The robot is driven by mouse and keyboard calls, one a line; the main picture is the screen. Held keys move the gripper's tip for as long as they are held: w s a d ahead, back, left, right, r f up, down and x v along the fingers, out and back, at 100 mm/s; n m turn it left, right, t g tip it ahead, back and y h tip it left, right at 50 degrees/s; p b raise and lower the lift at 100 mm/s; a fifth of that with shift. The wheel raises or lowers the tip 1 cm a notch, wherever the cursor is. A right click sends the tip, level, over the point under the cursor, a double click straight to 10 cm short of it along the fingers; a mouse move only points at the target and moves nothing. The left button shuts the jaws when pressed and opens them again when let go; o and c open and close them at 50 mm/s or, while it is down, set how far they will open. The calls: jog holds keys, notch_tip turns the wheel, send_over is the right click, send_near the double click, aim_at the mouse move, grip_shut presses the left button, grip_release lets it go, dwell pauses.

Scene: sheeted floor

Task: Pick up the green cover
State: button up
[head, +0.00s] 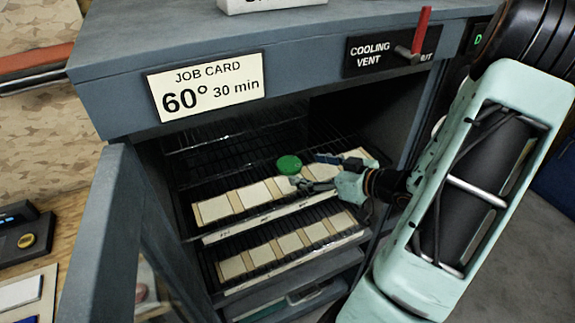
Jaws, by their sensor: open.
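The green cover (289,164) is a small round disc inside the open grey cabinet, at the upper rack with the row of pale tiles. My gripper (312,170) reaches into the cabinet from the right, with its fingers pointing left and spread apart. The cover is at the left, by the fingertips. I cannot tell whether a finger touches it. Nothing shows clearly between the fingers.
The cabinet door (100,240) stands open at the left. A lower rack (290,252) holds more pale tiles. A job card (206,86) reads 60°, 30 min. A red-handled cooling vent lever (421,30) is at upper right.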

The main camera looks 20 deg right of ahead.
aim_at(290, 164)
jog(key=shift+d+x, duration=0.15)
jog(key=shift+x, duration=1.4)
jog(key=shift+d+x, duration=0.15)
jog(key=shift+x, duration=1.35)
jog(key=shift+w+f, duration=0.1)
jog(key=shift+c, duration=0.4)
jog(key=c, duration=1.3)
jog(key=shift+c, duration=0.2)
